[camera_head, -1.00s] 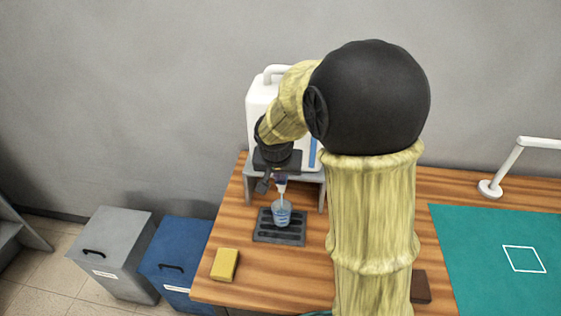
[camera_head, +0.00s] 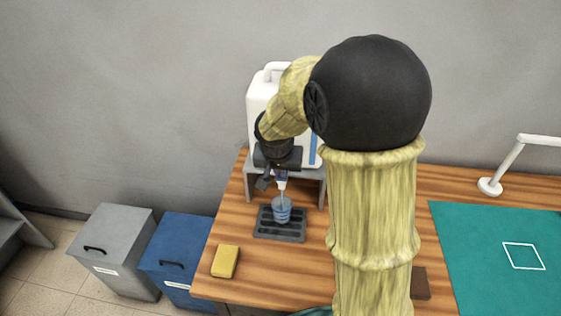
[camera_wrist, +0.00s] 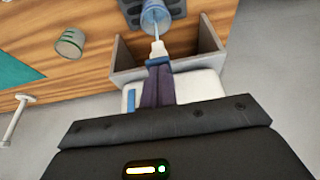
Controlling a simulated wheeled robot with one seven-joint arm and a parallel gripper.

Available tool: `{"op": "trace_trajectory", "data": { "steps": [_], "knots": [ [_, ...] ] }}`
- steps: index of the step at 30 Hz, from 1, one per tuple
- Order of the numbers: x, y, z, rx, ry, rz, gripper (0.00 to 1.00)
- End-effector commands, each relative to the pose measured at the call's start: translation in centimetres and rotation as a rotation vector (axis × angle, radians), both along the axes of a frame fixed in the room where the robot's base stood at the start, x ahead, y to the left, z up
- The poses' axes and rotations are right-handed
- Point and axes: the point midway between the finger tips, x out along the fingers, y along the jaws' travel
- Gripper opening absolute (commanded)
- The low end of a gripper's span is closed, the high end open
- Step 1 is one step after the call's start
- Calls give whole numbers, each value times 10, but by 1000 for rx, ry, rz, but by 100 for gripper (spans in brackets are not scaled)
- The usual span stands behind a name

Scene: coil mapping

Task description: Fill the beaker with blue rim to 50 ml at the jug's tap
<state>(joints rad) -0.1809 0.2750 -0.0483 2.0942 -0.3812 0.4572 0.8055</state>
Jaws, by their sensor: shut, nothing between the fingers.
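The beaker with blue rim (camera_head: 281,212) stands upright on the dark drip tray (camera_head: 279,235). It also shows at the top of the wrist view (camera_wrist: 154,14). A thin stream runs into it from the white tap (camera_wrist: 157,50) of the jug (camera_head: 257,105), and blue-tinted liquid shows inside. The level against the marks is too small to read. My gripper (camera_wrist: 158,72) is shut with its fingertips at the tap, holding nothing. In the head view my arm hides much of the jug.
The jug stands on a grey stand (camera_head: 249,183). A yellow sponge (camera_head: 225,261) lies at the table's front left. A second beaker with a greenish rim (camera_wrist: 69,43) stands on the wood in the wrist view. A green mat (camera_head: 490,240) lies right; two bins stand left.

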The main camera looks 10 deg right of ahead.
Motion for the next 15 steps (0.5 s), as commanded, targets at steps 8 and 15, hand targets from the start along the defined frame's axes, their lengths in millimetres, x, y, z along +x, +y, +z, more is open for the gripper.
{"op": "trace_trajectory", "data": {
  "steps": [8,15],
  "knots": [
    [0,0,13,1,-1,-1,0],
    [0,0,15,0,0,-1,0]
  ]
}}
